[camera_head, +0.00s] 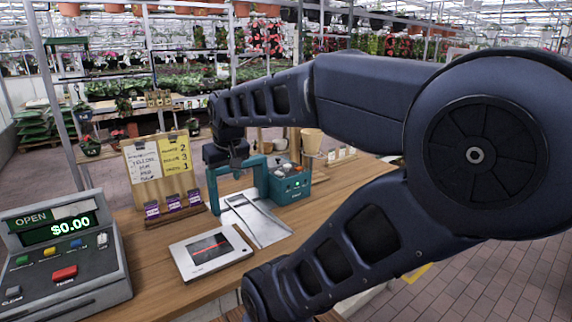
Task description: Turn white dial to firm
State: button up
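A teal machine (291,187) stands on the wooden counter, with a small green light on its front. Pale, knob-like shapes (283,169) show on its top, but they are too small for me to pick out the white dial, its setting or a "firm" mark. A teal arch (238,163) stands to the left of the box over a silver plate (254,220). My gripper (226,152) is the dark end of my arm, hanging at the arch, left of the teal box. Its fingertips are not clear, and I cannot tell whether it touches the arch.
A cash register (62,255) stands at the left. A flat device with a red line (210,252) lies in front of the silver plate. A note board (160,165) and purple packets (172,203) stand behind. My arm covers much of the right side.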

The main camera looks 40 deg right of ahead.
jog(key=w+d+r+n+g, duration=0.1)
jog(key=w+d+r+g, duration=0.15)
jog(key=w+d, duration=0.6)
jog(key=n+g+h, duration=0.2)
jog(key=n+g, duration=0.1)
jog(key=g, duration=0.3)
send_over(287, 165)
jog(key=w+a, duration=0.2)
jog(key=w, duration=0.3)
notch_tip(287, 165, down, 9)
jog(key=x, duration=1)
jog(key=shift+s, duration=0.25)
jog(key=c, duration=1)
jog(key=shift+o, duration=0.2)
